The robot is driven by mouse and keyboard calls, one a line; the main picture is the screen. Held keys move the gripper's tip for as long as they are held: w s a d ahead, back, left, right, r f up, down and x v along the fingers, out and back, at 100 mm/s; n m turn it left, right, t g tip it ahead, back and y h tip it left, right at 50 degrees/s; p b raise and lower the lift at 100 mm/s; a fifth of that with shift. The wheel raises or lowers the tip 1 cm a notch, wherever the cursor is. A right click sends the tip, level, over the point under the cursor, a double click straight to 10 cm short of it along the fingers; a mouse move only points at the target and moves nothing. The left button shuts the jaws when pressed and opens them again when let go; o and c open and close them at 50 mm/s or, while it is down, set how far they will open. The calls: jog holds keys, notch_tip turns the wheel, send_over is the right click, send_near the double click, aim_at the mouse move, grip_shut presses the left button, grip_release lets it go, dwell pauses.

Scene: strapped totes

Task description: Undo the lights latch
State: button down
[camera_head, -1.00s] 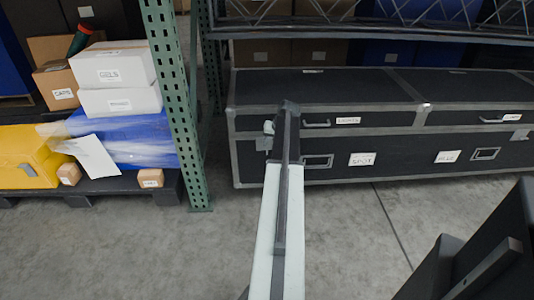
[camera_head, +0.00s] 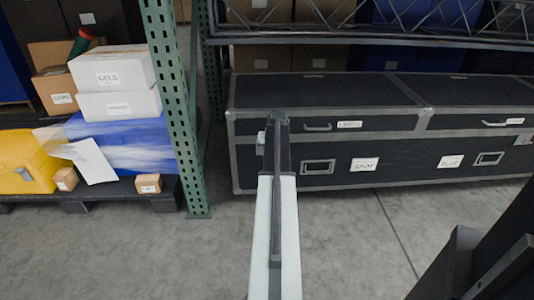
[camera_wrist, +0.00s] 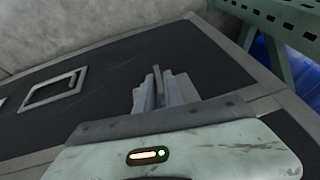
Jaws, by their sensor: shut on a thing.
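A long black case (camera_head: 400,150) with grey metal edges stands on the floor. A small white label (camera_head: 349,124) beside the left lid handle is too blurred to read surely. My arm reaches to the left part of its front. The arm hides most of my gripper in the head view, and a pale part shows left of the arm's end. In the wrist view my gripper (camera_wrist: 157,90) is at the case's black face, its fingers closed on a thin grey piece that looks like the lights latch (camera_wrist: 157,82). The fingers largely cover it.
A green rack post (camera_head: 172,100) stands left of the case. A shelf beam (camera_head: 380,35) runs above the case. Grey floor in front is clear.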

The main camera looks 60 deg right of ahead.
jog(key=shift+s+g+h, duration=0.1)
jog(key=shift+g+h, duration=0.3)
jog(key=shift+g, duration=0.3)
jog(key=c, duration=1.6)
grip_release()
jog(key=shift+o, duration=0.2)
jog(key=shift+r, duration=0.1)
jog(key=shift+a+r+p, duration=0.1)
jog(key=shift+r+p, duration=0.2)
jog(key=shift+p, duration=0.1)
jog(key=p+v, duration=0.6)
jog(key=v, duration=0.1)
